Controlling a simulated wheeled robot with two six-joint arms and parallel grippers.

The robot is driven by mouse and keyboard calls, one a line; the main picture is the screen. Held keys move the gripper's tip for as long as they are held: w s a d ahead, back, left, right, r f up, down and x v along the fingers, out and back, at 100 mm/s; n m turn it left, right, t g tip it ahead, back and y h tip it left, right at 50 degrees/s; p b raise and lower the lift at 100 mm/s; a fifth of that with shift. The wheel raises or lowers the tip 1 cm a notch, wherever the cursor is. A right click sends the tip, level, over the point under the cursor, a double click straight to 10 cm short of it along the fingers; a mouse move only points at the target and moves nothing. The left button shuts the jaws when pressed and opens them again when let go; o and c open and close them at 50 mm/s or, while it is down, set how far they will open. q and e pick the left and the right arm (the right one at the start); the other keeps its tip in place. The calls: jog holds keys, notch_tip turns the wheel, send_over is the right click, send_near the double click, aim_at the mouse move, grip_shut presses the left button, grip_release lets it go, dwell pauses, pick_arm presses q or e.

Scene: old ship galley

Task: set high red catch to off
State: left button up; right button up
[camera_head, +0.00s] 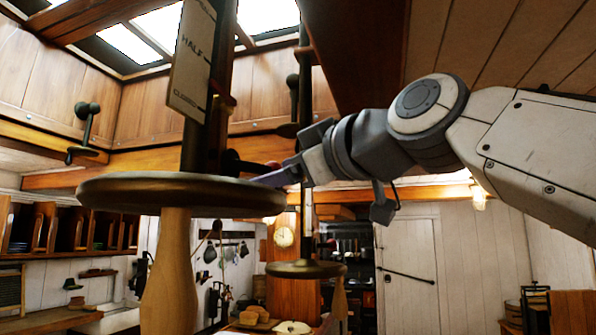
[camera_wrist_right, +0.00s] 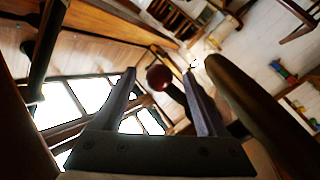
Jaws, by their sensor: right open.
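The red catch shows as a dark red round knob (camera_wrist_right: 159,77) in the right wrist view. It lies between the two open fingers of my right gripper (camera_wrist_right: 160,72), near their tips, with a gap on both sides. In the head view a bit of the red knob (camera_head: 273,164) shows just above the gripper (camera_head: 264,178), beside a dark post and above a round dark disc (camera_head: 180,192). I cannot tell the catch's setting. My left gripper is not in view.
A label plate (camera_head: 192,62) reading HALF and CLOSED stands on the post above the disc. A wooden handle (camera_head: 172,270) hangs below the disc. A second, smaller disc (camera_head: 306,269) is farther back. Dark levers (camera_head: 87,125) stand at left. The ceiling beam (camera_head: 350,50) is close above my arm.

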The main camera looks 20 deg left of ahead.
jog(key=p+x, duration=0.2)
jog(key=x, duration=0.3)
jog(key=shift+d, duration=0.1)
